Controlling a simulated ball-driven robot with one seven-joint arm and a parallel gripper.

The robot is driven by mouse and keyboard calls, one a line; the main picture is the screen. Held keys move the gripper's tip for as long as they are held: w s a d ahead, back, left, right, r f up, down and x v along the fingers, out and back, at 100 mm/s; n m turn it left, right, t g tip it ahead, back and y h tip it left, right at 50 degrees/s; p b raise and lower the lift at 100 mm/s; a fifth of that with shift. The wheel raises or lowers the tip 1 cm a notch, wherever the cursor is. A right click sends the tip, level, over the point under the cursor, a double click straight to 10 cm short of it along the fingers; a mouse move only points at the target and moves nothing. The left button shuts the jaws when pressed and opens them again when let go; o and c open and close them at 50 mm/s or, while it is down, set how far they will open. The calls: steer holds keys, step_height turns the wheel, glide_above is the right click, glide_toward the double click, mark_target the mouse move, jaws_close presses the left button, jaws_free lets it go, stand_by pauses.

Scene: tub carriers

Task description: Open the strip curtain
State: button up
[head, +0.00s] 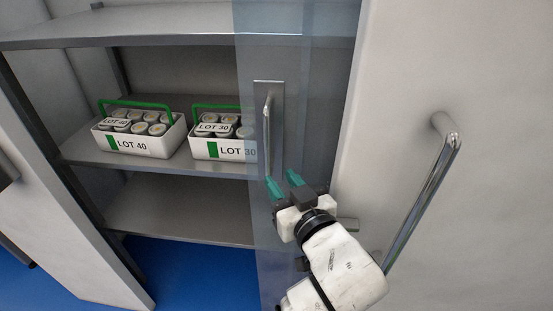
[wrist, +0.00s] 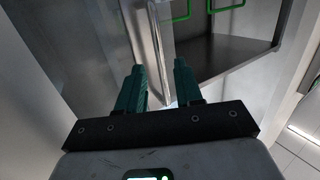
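The strip curtain (head: 309,75) is a see-through bluish sheet in the head view. It hangs over the right part of the shelf opening, and the left part is uncovered. An upright metal handle (head: 267,135) on a plate is at its left side; a shiny upright bar, apparently this handle, shows in the wrist view (wrist: 158,45). My gripper (head: 284,182) has green fingers spread apart, just below and right of the handle in the head view. In the wrist view the open fingers (wrist: 159,70) have the bar between them in the picture; I see no grip on it.
A white LOT 40 carrier (head: 139,145) with a green handle stands on the middle shelf (head: 80,148). A LOT 30 carrier (head: 212,148) stands beside it, its right end behind the curtain. A white door with a long bar handle (head: 425,195) is at right.

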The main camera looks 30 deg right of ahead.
mark_target(266, 149)
steer(key=w+a+r+m+g+h+b, duration=0.25)
steer(key=a+m+g+h, duration=0.25)
steer(key=a+m+h, duration=0.45)
steer(key=shift+n+h, duration=0.65)
steer(key=shift+h, duration=0.2)
steer(key=x, duration=0.4)
steer(key=s+d+p+x, duration=0.1)
steer(key=x, duration=0.7)
steer(key=shift+s+d+r+p, duration=0.25)
steer(key=shift+s+d+p, duration=0.05)
steer(key=shift+d+p, duration=0.15)
steer(key=shift+c, duration=0.4)
jaws_close()
